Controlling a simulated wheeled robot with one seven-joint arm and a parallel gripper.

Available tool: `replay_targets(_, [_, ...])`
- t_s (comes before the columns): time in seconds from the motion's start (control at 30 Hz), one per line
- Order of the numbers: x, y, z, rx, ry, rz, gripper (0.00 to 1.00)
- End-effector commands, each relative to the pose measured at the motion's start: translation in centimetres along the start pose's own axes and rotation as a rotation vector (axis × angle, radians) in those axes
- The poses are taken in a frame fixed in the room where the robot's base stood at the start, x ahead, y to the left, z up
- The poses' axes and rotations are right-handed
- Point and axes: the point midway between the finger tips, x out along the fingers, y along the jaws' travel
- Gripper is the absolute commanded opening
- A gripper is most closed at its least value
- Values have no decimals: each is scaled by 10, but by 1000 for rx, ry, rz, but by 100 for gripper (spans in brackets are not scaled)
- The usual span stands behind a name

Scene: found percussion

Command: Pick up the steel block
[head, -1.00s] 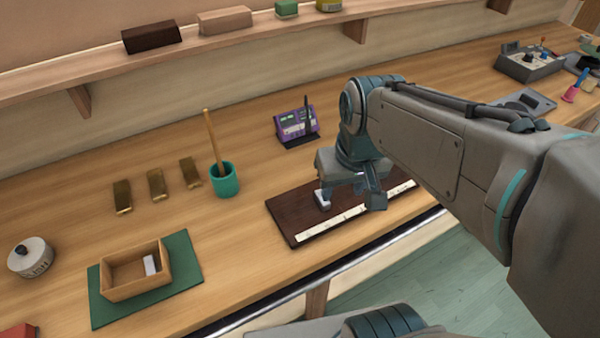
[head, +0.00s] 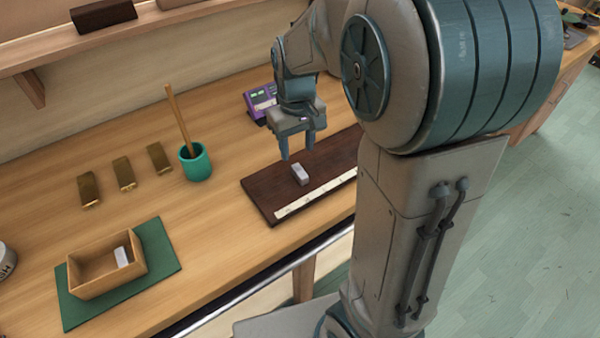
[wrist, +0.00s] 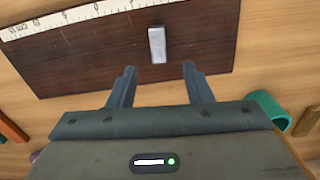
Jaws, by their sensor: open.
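A small silver-grey block (head: 300,174) lies on the dark brown board (head: 262,194), behind its white ruler strip. It also shows in the wrist view (wrist: 157,44), beyond the fingertips and roughly in line with the gap between them. My gripper (head: 298,152) points down over the board, open and empty, and appears a little above and behind the block. Its two fingers also show apart in the wrist view (wrist: 159,69). A similar pale block (head: 122,257) lies inside the wooden box (head: 86,289). I cannot tell from looks which of the two is steel.
A teal cup (head: 196,165) with a wooden stick and several brass bars (head: 124,173) stand left of the board. A purple device (head: 259,104) is behind it. The box sits on a green mat (head: 160,262). Bare bench lies between mat and board.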

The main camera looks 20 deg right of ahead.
Motion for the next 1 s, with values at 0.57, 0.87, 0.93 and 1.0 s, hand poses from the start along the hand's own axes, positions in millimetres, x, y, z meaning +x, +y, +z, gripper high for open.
replay_targets(0.57, [64,2,7,1,-3,-1,45])
replay_targets(0.87, [67,2,7,0,2,0,43])
replay_targets(0.93, [67,2,7,0,1,0,23])
replay_targets(1.0, [67,2,7,0,1,0,4])
